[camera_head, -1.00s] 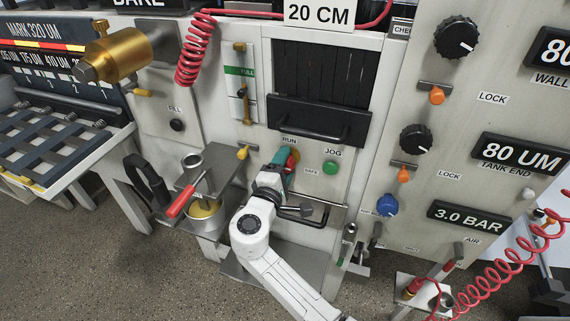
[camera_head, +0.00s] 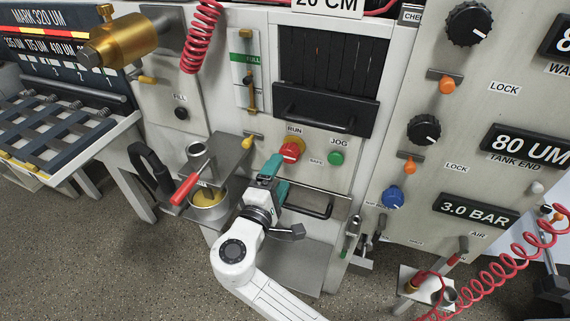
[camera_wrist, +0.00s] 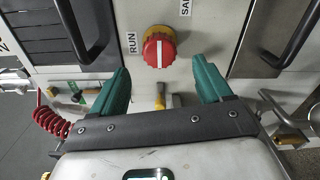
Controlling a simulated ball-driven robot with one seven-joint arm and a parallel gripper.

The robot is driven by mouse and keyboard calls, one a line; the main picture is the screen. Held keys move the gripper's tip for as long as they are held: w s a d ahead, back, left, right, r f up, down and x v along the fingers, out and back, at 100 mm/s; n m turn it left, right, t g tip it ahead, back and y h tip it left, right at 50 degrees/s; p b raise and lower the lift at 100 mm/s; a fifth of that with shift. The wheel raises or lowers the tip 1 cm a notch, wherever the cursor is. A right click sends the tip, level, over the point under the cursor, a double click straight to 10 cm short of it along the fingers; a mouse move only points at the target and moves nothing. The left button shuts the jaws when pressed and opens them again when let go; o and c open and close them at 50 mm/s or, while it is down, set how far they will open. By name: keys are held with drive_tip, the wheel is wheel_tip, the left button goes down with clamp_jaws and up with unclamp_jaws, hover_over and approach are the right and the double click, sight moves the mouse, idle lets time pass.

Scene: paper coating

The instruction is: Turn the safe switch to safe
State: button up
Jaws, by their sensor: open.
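The safe switch is a red knob (camera_head: 291,151) on a yellow round base, on the pale panel under the RUN label (camera_head: 294,131). The SAFE label (camera_head: 316,161) is to its lower right. In the wrist view, the knob (camera_wrist: 159,48) is uncovered, with its grip and pale mark running up and down the picture. RUN (camera_wrist: 132,43) is on its left and SAFE (camera_wrist: 185,8) at its upper right. My gripper (camera_head: 276,174) is open and empty, with teal fingers. In the wrist view my gripper (camera_wrist: 162,76) has its fingers either side of the knob, apart from it.
A green JOG button (camera_head: 336,158) is right of the switch. A black handle (camera_head: 320,118) is above and a handle bar (camera_head: 310,211) below. A cup (camera_head: 208,199) and red-handled lever (camera_head: 186,188) stand at the left. A blue knob (camera_head: 393,198) is at the right.

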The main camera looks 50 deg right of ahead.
drive_tip(key=shift+v, duration=1.4)
drive_tip(key=s+d+f+m+g+y, duration=0.4)
drive_tip(key=s+f+y, duration=0.3)
drive_tip(key=s+f, duration=0.4)
drive_tip(key=s+a+f+m+g+y+p, duration=0.1)
drive_tip(key=s+a+f+m+y, duration=0.1)
drive_tip(key=s+a+f+y, duration=0.3)
drive_tip(key=shift+s+a+y+p, duration=0.4)
drive_tip(key=shift+s+a+y, duration=1.8)
drive_tip(key=shift+s, duration=1)
drive_tip(key=shift+d+f, duration=0.15)
drive_tip(key=shift+d, duration=0.05)
